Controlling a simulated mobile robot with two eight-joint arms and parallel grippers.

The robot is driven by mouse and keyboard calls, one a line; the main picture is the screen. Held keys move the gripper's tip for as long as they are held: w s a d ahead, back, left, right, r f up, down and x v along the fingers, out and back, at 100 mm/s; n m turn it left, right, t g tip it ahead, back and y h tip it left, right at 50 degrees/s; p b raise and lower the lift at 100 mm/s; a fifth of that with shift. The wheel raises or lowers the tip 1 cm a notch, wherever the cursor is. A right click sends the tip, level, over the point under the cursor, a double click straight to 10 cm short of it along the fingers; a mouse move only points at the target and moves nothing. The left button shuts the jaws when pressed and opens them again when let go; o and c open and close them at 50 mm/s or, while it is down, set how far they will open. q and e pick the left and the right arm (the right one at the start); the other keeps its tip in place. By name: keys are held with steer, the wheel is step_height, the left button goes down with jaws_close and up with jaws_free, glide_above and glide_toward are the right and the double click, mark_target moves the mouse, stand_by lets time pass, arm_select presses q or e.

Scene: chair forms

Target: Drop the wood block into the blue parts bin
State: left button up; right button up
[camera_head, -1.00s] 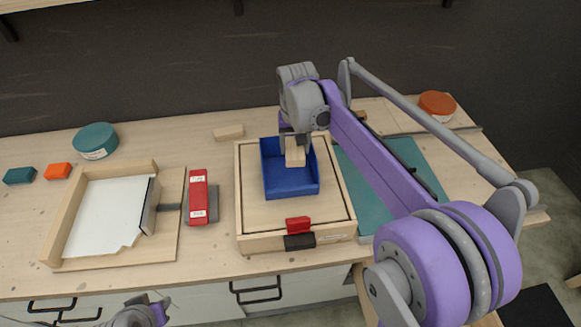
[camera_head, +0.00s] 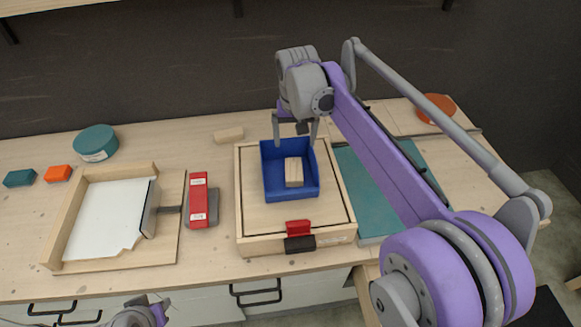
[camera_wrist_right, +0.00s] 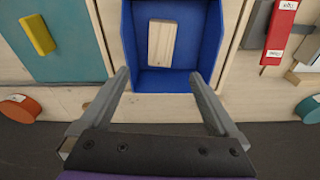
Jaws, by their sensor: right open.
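The wood block (camera_head: 293,171) lies in the blue parts bin (camera_head: 275,188), toward its right side. The bin stands on a wooden tray-like board. In the right wrist view the block (camera_wrist_right: 161,43) rests on the floor of the blue bin (camera_wrist_right: 177,82), apart from the bin's walls. My right gripper (camera_head: 297,141) is open and empty, above the far edge of the bin. In the right wrist view its two fingers (camera_wrist_right: 158,78) are spread wide with the block beyond them. My left gripper (camera_head: 150,311) shows only partly at the bottom edge; its fingers are unclear.
Another wood block (camera_head: 228,133) lies behind the bin to the left. A red-topped tool (camera_head: 198,200) and a wooden tray with a white sheet (camera_head: 105,218) are to the left. A teal mat (camera_head: 378,190) lies to the right under my right arm.

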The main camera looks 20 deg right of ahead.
step_height(320, 180, up, 6)
steer(key=s, duration=0.1)
steer(key=shift+a+r, duration=0.15)
steer(key=shift+r, duration=0.05)
stand_by(0.3)
steer(key=s+a+f+n+t, duration=0.1)
steer(key=s+a+f, duration=0.1)
steer(key=s+f, duration=0.4)
steer(key=s+a+f+n+t, duration=0.1)
steer(key=s+f, duration=0.5)
steer(key=s, duration=0.2)
steer(key=s+a+f+n+t, duration=0.2)
steer(key=s+f, duration=0.4)
steer(key=s, duration=0.1)
steer(key=shift+s+a+f+y, duration=0.1)
steer(key=shift+s+a+y, duration=0.2)
steer(key=shift+s+a, duration=0.05)
